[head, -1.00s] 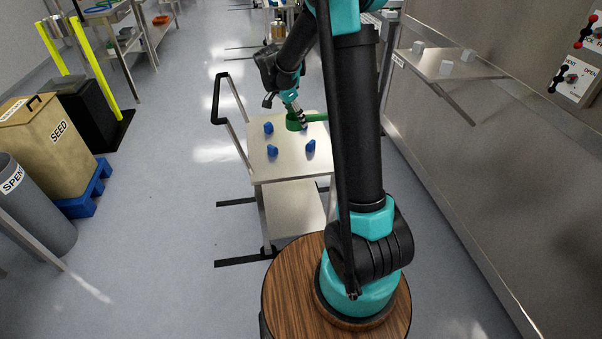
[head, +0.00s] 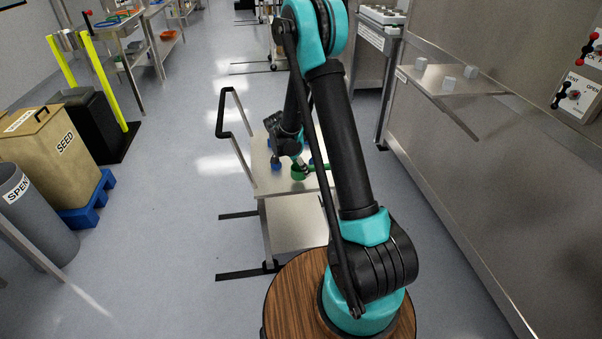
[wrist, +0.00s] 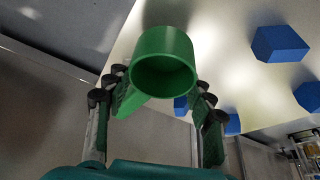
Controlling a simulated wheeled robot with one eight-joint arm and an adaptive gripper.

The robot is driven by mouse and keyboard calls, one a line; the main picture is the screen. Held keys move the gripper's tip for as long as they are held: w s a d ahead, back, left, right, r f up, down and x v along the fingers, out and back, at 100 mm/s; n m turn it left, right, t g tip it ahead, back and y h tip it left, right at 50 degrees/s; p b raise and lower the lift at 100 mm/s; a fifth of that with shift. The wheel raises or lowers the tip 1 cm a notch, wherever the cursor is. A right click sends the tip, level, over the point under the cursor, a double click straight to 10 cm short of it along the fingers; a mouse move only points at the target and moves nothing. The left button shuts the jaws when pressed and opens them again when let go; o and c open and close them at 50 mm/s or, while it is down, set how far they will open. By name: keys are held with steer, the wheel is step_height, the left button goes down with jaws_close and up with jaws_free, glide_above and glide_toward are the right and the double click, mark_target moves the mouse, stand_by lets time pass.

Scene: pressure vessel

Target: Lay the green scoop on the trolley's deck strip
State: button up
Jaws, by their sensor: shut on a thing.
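The green scoop (head: 298,174) is held over or at the near part of the trolley's top deck (head: 264,186). My gripper (wrist: 160,98) is shut on the scoop; in the wrist view the scoop's round cup (wrist: 165,62) juts beyond the fingers with its open mouth facing the camera. The pale deck shows behind it in the wrist view. I cannot tell whether the scoop touches the deck. I cannot make out a separate deck strip. My arm hides the deck's right part in the head view.
Several blue blocks stand on the deck; one shows left of the scoop (head: 276,164) and another in the wrist view (wrist: 279,44). The trolley's black handle (head: 222,112) rises at its left. A wall shelf (head: 455,82) with grey blocks is right. The floor left of the trolley is clear.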

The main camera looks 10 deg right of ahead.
steer(key=shift+f, duration=1.4)
steer(key=shift+f, duration=0.15)
steer(key=o, duration=1.2)
steer(key=shift+o, duration=0.2)
steer(key=v, duration=1.2)
steer(key=s+d+r+n+y, duration=0.1)
steer(key=s+d+r+n, duration=0.2)
steer(key=s, duration=0.3)
steer(key=s+d+r+n+y, duration=0.1)
steer(key=s+d+r+n, duration=0.25)
steer(key=s, duration=0.35)
steer(key=s+n+t+y, duration=0.2)
steer(key=s+n, duration=0.5)
steer(key=s, duration=0.8)
steer(key=shift+s+d+f, duration=0.35)
steer(key=shift+d+f, duration=0.05)
steer(key=shift+f, duration=0.05)
